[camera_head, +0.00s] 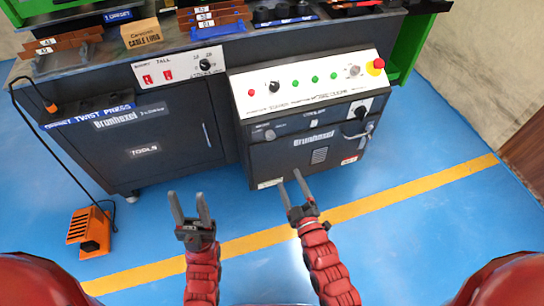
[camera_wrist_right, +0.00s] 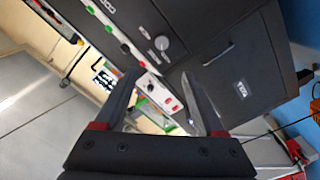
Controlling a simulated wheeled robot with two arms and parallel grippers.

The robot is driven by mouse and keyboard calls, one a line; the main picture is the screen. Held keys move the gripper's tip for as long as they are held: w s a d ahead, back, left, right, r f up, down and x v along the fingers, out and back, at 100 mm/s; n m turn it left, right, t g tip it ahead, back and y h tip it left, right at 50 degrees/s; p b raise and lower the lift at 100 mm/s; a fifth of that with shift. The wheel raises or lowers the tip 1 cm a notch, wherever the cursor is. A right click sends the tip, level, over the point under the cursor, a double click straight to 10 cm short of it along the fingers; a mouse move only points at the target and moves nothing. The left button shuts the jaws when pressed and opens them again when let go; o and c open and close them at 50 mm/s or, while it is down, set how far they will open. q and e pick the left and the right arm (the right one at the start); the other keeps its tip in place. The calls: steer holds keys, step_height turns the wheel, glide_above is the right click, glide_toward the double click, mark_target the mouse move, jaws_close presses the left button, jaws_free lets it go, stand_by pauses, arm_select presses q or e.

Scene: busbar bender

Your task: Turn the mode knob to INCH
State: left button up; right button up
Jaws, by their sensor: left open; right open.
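The white sloped control panel (camera_head: 310,97) on the dark cabinet carries a black knob (camera_head: 274,87) near its left end, between a red button and several green ones. This looks like the mode knob, but its labels and pointer direction are too small to read. My right gripper (camera_head: 290,180) is open and empty, low in front of the cabinet and well apart from the knob. Its open fingers (camera_wrist_right: 162,78) also show in the right wrist view. My left gripper (camera_head: 187,203) is open and empty, over the floor to the left.
A red emergency stop (camera_head: 376,66) sits at the panel's right end. A second white panel (camera_head: 180,68) with red switches and a black knob is to the left. A handle (camera_head: 357,131) sticks out of the cabinet front. An orange pedal (camera_head: 90,230) stands on the floor.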

mark_target(271, 138)
steer(key=x, duration=0.5)
steer(key=b+x, duration=0.1)
steer(key=x, duration=0.5)
steer(key=b+x, duration=0.1)
steer(key=x, duration=0.4)
steer(key=shift+w+a+f, duration=0.15)
steer(key=shift+w+f, duration=0.15)
steer(key=shift+f, duration=0.1)
steer(key=shift+w+a+r+b, duration=0.1)
steer(key=shift+w+a+b, duration=0.05)
steer(key=shift+w+b, duration=0.2)
jaws_close()
